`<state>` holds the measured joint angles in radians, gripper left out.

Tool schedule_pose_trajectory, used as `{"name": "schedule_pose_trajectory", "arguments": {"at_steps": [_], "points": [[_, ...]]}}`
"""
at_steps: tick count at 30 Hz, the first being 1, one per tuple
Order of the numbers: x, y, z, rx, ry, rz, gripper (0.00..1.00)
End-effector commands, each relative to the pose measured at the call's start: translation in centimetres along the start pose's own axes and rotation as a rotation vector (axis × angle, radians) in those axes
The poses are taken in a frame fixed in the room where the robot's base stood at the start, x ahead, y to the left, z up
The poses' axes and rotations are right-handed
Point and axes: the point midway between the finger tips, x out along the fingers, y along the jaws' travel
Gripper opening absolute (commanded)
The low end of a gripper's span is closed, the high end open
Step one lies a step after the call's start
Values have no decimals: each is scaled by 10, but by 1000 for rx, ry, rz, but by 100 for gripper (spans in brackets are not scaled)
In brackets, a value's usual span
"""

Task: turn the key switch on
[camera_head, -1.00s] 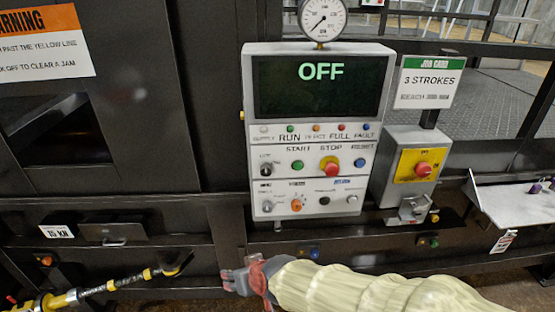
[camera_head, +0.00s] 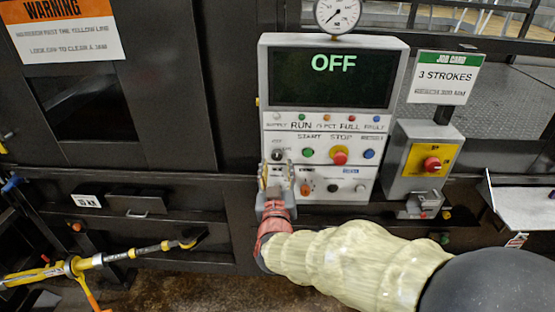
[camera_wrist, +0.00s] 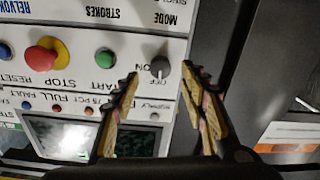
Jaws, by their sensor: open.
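The key switch, a small dark round knob with ON and OFF marks (camera_head: 277,155), is at the left end of the control panel's (camera_head: 398,60) START/STOP row. It also shows in the wrist view (camera_wrist: 160,67), where the picture is upside down. My gripper (camera_head: 277,168) is raised at the panel's left side, just below the switch in the head view. In the wrist view my open fingers (camera_wrist: 160,74) lie on either side of the knob. I cannot tell if they touch it. The display (camera_head: 332,77) reads OFF.
The green start button (camera_head: 308,153) and red stop button (camera_head: 339,155) sit to the right of the switch. A row of small knobs lies below. A grey box with a red knob (camera_head: 432,164) stands right of the panel. A yellow-black tool (camera_head: 100,260) is at lower left.

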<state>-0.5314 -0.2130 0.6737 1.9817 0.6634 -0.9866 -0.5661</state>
Motion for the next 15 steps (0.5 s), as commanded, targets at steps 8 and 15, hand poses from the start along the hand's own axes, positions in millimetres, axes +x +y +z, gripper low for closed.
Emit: {"name": "schedule_pose_trajectory", "arguments": {"at_steps": [8, 15], "points": [[38, 0, 0, 0, -1, 0, 44], [46, 0, 0, 1, -1, -1, 44]]}}
